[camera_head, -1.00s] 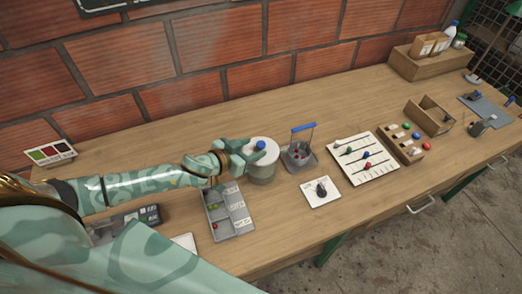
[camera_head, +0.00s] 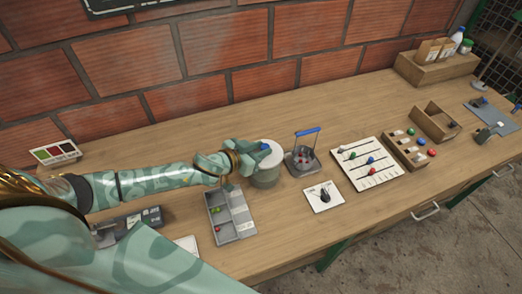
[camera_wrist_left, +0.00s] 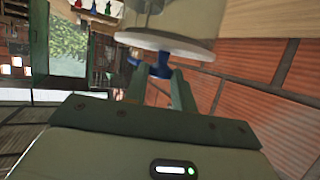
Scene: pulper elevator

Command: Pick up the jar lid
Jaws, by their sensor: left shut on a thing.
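The jar lid (camera_head: 272,153) is a pale round disc with a blue knob (camera_head: 264,146) on top. It lies on the greenish jar (camera_head: 265,178) near the middle of the table. In the left wrist view the lid (camera_wrist_left: 190,46) shows edge-on as a white disc against the jar (camera_wrist_left: 190,15). My left gripper (camera_head: 259,150) is shut on the blue knob, its fingers partly covering it in the head view. The fingertips (camera_wrist_left: 158,72) reach the knob in the wrist view. I cannot tell any gap between lid and jar. My right gripper is not in view.
A wire-handled holder with a blue grip (camera_head: 302,158) stands close right of the jar. A grey compartment tray (camera_head: 232,228) lies in front. A white card with a dark knob (camera_head: 323,197) and a slider board (camera_head: 367,163) lie to the right. The table behind the jar is clear.

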